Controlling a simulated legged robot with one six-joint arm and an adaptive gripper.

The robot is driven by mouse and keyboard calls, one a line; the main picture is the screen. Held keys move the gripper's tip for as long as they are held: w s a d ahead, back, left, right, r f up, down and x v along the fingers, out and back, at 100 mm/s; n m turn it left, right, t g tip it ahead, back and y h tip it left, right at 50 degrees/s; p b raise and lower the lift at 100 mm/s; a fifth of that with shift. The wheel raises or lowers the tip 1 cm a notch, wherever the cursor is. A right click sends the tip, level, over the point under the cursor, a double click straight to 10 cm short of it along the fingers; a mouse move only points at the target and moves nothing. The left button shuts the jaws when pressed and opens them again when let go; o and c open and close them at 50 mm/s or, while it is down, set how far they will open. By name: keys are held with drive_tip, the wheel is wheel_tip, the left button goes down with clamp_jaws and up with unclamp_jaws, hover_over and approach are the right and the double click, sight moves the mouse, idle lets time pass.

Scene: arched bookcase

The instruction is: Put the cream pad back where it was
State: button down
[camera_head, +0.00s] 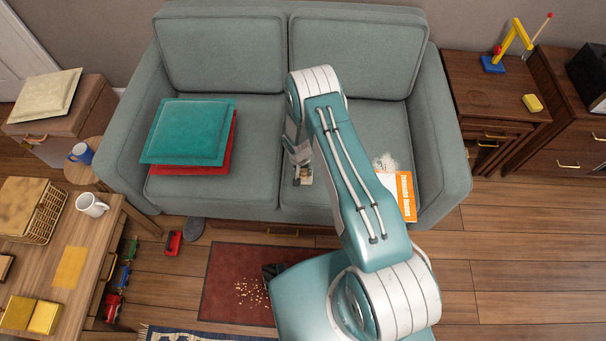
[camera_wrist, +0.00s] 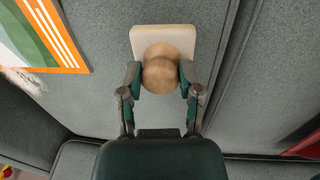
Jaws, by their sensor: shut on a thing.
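The cream pad (camera_wrist: 178,34) shows in the wrist view as a pale rounded rectangle with a round wooden knob (camera_wrist: 160,74) in front of it. My gripper (camera_wrist: 160,80) is shut on the knob, one finger on each side. In the head view my gripper (camera_head: 300,158) is over the middle of the grey sofa (camera_head: 262,200), near the gap between the seat cushions. The pad is mostly hidden there by my arm. I cannot tell whether it touches the seat.
An orange-edged book (camera_head: 406,192) and a whitish fluffy patch (camera_head: 385,162) lie on the right seat. A teal cushion (camera_head: 188,130) lies on a red cushion (camera_head: 232,150) on the left seat. A cream cushion (camera_head: 45,95) lies on the left cabinet (camera_head: 92,105).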

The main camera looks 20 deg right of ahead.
sight(303, 174)
drive_tip(key=shift+w+f, duration=0.5)
drive_tip(key=shift+f, duration=0.05)
drive_tip(key=shift+w+f, duration=0.15)
drive_tip(key=shift+f, duration=1.5)
drive_tip(key=shift+c, duration=1.4)
unclamp_jaws()
